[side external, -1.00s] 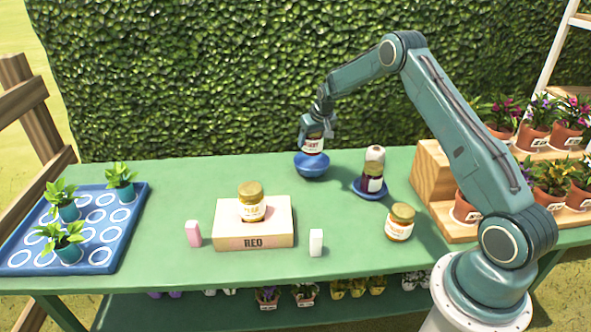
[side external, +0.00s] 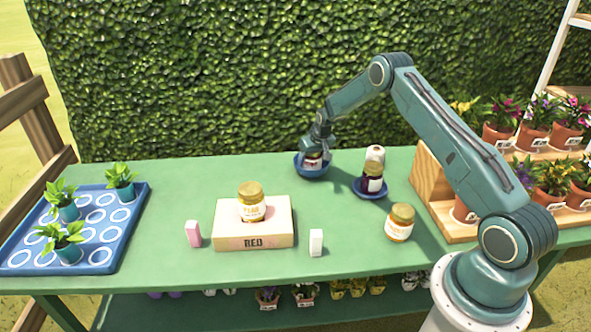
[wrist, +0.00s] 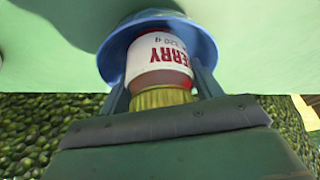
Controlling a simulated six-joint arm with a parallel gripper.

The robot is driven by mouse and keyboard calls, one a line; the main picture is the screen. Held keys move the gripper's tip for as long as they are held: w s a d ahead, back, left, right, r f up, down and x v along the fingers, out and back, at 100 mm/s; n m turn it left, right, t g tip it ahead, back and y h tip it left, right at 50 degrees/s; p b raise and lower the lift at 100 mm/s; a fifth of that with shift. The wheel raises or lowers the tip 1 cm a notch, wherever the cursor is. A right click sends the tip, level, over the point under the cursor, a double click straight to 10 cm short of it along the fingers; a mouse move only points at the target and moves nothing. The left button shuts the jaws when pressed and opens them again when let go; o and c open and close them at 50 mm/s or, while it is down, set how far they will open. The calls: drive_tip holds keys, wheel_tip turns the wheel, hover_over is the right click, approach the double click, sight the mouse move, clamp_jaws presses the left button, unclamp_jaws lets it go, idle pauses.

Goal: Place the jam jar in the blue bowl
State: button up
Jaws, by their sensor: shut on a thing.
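The jam jar (wrist: 158,60) has a white label with red letters ending in "ERRY" and a gold lid. My gripper (side external: 312,150) is shut on it near the lid end, with a finger on each side in the wrist view (wrist: 163,88). The blue bowl (side external: 312,174) stands at the back of the green table. The jar is lowered inside the bowl's rim, and its label (side external: 313,161) shows just above the rim in the side view. Whether the jar touches the bowl's floor is hidden.
A honey-coloured jar (side external: 399,223) stands at right. Another jar (side external: 251,202) sits on a box marked RED (side external: 253,237). A blue plant tray (side external: 98,262) is at left.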

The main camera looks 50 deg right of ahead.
drive_tip(key=shift+f, duration=0.1)
idle(0.3)
drive_tip(key=o, duration=1)
drive_tip(key=shift+f, duration=0.1)
drive_tip(key=v, duration=1.2)
drive_tip(key=shift+s, duration=0.1)
